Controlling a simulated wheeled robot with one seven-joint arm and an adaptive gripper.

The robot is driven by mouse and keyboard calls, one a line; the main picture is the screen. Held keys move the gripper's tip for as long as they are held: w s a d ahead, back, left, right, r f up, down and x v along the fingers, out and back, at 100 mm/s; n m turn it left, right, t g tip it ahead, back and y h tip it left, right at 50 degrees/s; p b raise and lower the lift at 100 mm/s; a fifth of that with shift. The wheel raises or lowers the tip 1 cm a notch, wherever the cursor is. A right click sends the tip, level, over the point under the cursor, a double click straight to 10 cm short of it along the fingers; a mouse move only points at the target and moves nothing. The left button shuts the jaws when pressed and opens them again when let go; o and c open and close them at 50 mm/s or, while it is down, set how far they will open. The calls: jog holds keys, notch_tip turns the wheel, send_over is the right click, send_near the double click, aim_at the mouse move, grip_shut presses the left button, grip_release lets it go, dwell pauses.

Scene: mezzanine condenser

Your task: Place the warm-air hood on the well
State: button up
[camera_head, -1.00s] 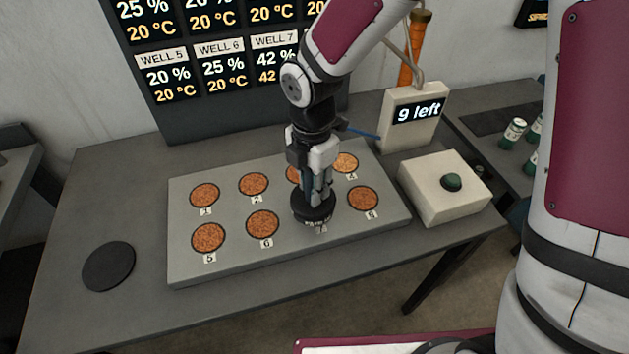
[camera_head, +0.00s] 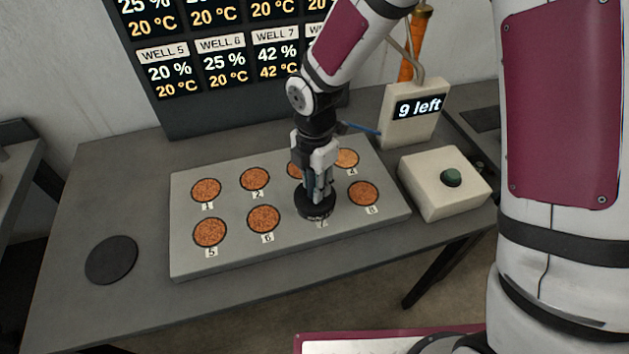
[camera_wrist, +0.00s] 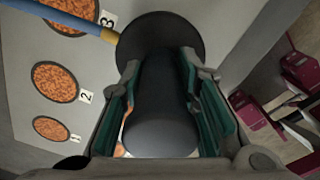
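The warm-air hood (camera_head: 315,206) is a black round piece with a wide disc and a dark cylindrical stem. It sits over well 7 in the front row of the grey well block (camera_head: 190,262), hiding that well. In the wrist view the stem (camera_wrist: 165,100) stands between the green finger pads, with the disc (camera_wrist: 188,32) beyond. My gripper (camera_head: 317,185) points down and appears shut on the stem. Well 6 (camera_head: 263,219) and well 8 (camera_head: 363,193) are uncovered on either side. The wall display (camera_head: 276,55) reads 42 % and 42 °C for well 7.
A black round pad (camera_head: 111,260) lies empty on the table at left. A blue rod (camera_head: 360,129) lies near my gripper.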

jog(key=shift+o, duration=1.3)
notch_tip(320, 180, up, 12)
jog(key=shift+r, duration=0.2)
jog(key=shift+d+r, duration=0.2)
jog(key=shift+d, duration=0.05)
jog(key=s+d+r+m+t, duration=0.2)
jog(key=s+d+r+m, duration=0.5)
jog(key=m, duration=0.6)
jog(key=s+d+r+m+t, duration=0.3)
jog(key=s+d+r+m, duration=0.4)
jog(key=s+d+m, duration=0.4)
jog(key=m, duration=0.2)
jog(key=shift+r+m, duration=0.2)
jog(key=shift+m, duration=0.1)
